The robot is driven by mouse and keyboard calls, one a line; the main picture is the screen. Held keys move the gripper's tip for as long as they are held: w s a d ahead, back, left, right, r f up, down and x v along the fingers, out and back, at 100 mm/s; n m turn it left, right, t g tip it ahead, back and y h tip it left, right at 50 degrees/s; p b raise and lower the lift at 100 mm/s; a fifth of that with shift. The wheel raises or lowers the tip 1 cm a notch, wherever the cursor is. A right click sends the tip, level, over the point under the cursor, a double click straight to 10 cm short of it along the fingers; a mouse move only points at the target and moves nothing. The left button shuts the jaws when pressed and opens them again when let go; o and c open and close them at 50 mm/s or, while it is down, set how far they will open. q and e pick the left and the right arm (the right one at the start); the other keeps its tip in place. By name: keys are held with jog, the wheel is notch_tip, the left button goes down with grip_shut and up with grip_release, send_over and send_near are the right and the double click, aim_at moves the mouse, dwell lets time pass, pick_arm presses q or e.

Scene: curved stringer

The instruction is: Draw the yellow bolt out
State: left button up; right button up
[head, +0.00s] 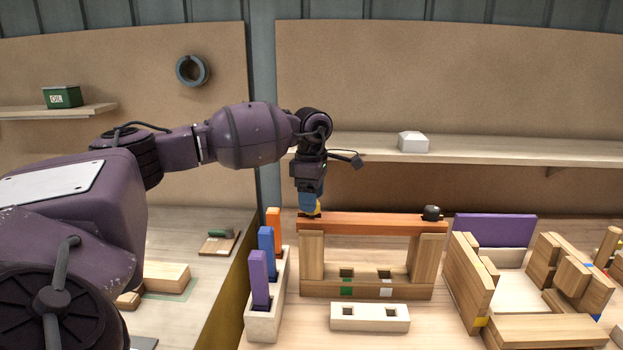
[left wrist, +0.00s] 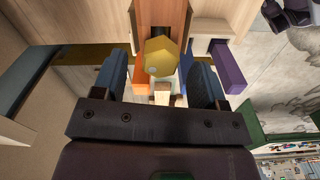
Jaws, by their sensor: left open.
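The yellow bolt (head: 313,212) is at the left end of the orange beam (head: 370,223), which lies across two wooden posts. In the left wrist view its hexagonal yellow head (left wrist: 160,57) shows between the two blue finger pads, with a gap on each side. My left gripper (head: 311,203) points down over the bolt and is open, holding nothing. It hides part of the bolt in the head view. My right gripper is not in view.
A black knob (head: 432,213) sits on the beam's right end. A pale block (head: 265,318) with purple, blue and orange upright pieces stands close left of the frame. A slotted block (head: 370,318) lies in front. Wooden pieces (head: 545,331) crowd the right.

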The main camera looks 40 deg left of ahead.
pick_arm(q)
notch_tip(320, 180, down, 2)
jog(key=shift+f, duration=0.1)
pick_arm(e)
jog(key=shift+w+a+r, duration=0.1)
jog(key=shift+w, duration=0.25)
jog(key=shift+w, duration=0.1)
pick_arm(q)
jog(key=c, duration=1.1)
jog(key=shift+n, duration=0.4)
jog(key=shift+n+p, duration=0.5)
jog(key=shift+n, duration=0.8)
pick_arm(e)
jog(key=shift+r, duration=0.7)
